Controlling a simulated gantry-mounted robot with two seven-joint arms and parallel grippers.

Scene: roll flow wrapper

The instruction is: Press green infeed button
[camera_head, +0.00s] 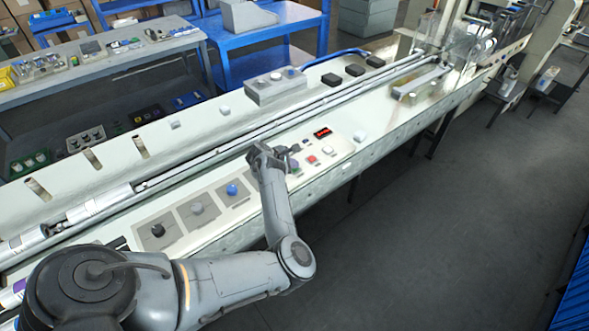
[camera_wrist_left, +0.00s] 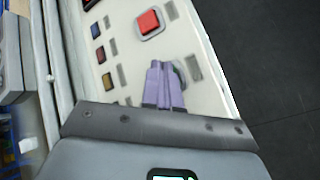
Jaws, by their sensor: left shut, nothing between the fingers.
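The control panel (camera_head: 328,152) is on the near side of the long machine. My left gripper (camera_head: 296,163) is over this panel, with its purple fingers together and empty. In the left wrist view the shut fingers (camera_wrist_left: 164,84) point at the panel beside a round, grey-green button (camera_wrist_left: 180,72). The fingers cover part of this button, and I cannot tell whether they touch it. My right gripper is not in view.
Small blue (camera_wrist_left: 96,30), red (camera_wrist_left: 101,55) and yellow (camera_wrist_left: 107,79) buttons line the panel beside the fingers. A red display (camera_head: 322,133) sits behind them. Knobs on grey plates, one with a blue knob (camera_head: 232,189), lie to the left.

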